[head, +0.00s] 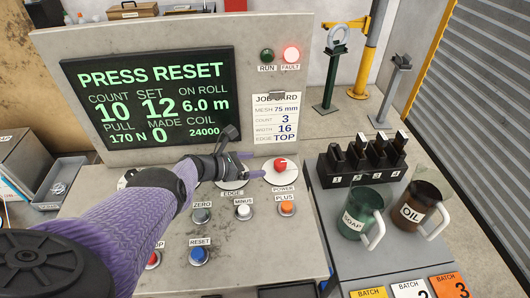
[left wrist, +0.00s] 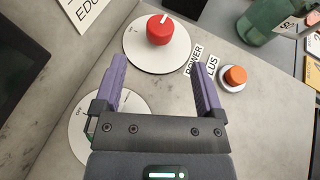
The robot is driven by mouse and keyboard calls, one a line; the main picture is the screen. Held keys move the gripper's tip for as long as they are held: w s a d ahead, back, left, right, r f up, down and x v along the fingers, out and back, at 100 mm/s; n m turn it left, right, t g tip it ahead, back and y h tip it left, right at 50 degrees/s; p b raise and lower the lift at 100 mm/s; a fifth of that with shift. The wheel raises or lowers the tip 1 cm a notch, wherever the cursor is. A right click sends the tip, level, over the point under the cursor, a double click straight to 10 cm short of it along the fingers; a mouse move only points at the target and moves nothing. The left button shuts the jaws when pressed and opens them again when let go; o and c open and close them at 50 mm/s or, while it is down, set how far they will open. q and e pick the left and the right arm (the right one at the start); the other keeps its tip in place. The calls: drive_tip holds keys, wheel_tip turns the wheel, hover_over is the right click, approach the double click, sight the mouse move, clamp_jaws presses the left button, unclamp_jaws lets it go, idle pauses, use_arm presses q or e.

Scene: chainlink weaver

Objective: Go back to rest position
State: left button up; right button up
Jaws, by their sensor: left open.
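My left gripper (head: 243,160) is open and empty, over the control panel (head: 110,235) near the EDGE dial and the red POWER knob (head: 281,166). In the left wrist view my open left gripper (left wrist: 163,85) points toward the red knob (left wrist: 160,30), with nothing between its fingers. The orange PLUS button (head: 287,208) is to its lower right. The EDGE dial (head: 232,184) is partly hidden by my gripper. The screen (head: 150,95) reads PRESS RESET, and the red FAULT lamp (head: 291,54) is lit. The blue RESET button (head: 199,255) is below my arm. My right gripper is not seen.
A green SOAP jug (head: 362,213) and a brown OIL jug (head: 418,206) stand on the side bench at right, before a black rack (head: 362,161). Yellow and grey posts (head: 372,50) stand behind. A grey tray (head: 60,180) is at left.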

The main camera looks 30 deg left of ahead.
use_arm(q)
drive_tip(key=shift+s, duration=0.1)
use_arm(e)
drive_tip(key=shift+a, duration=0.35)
